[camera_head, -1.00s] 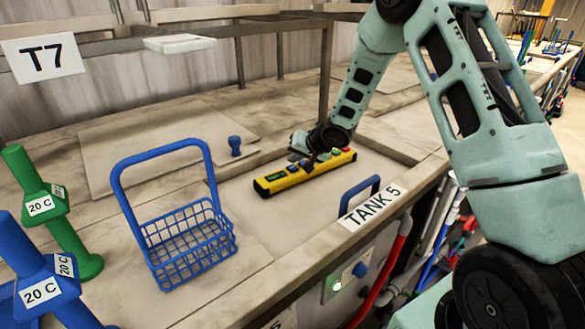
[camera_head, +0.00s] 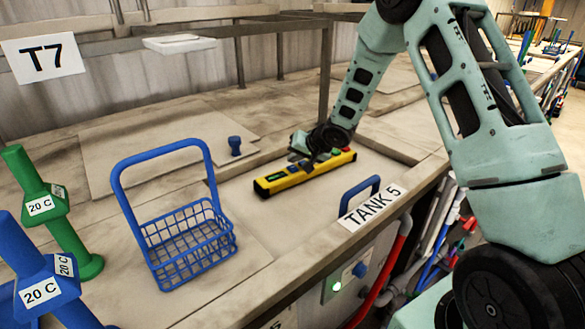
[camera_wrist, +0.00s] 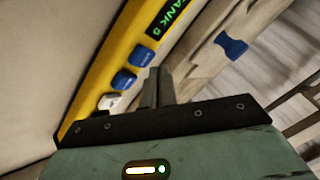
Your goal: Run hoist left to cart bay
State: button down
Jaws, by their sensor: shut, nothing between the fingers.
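The yellow hoist pendant (camera_head: 310,172) lies on the grey lid behind the TANK 5 label. Its dark display (camera_wrist: 168,18) shows green letters, partly cut off, reading "ANK" and a digit, probably 5. In the wrist view two blue buttons (camera_wrist: 131,68) and a white button (camera_wrist: 110,102) sit in a row below the display. A red button shows at the pendant's right end in the head view. My gripper (camera_wrist: 154,82) is shut and empty, its tips beside the blue buttons. I cannot tell whether they touch the pendant. I cannot make out the hoist or a cart bay.
A blue wire basket (camera_head: 190,245) with a tall handle stands left of the pendant. Green (camera_head: 50,210) and blue (camera_head: 45,275) posts marked 20 C stand at the far left. A blue handle (camera_head: 360,193) rises near the TANK 5 label (camera_head: 370,208). A T7 sign (camera_head: 44,58) hangs above.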

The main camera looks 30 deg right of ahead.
aim_at(295, 169)
jog(key=shift+f, duration=0.15)
jog(key=shift+f, duration=0.25)
jog(key=shift+f+b, duration=0.35)
jog(key=shift+f, duration=0.1)
dwell(0.8)
jog(key=shift+r, duration=0.15)
jog(key=shift+r+p, duration=0.75)
jog(key=shift+p, duration=0.25)
notch_tip(295, 169, up, 5)
jog(key=p, duration=0.5)
dwell(4.5)
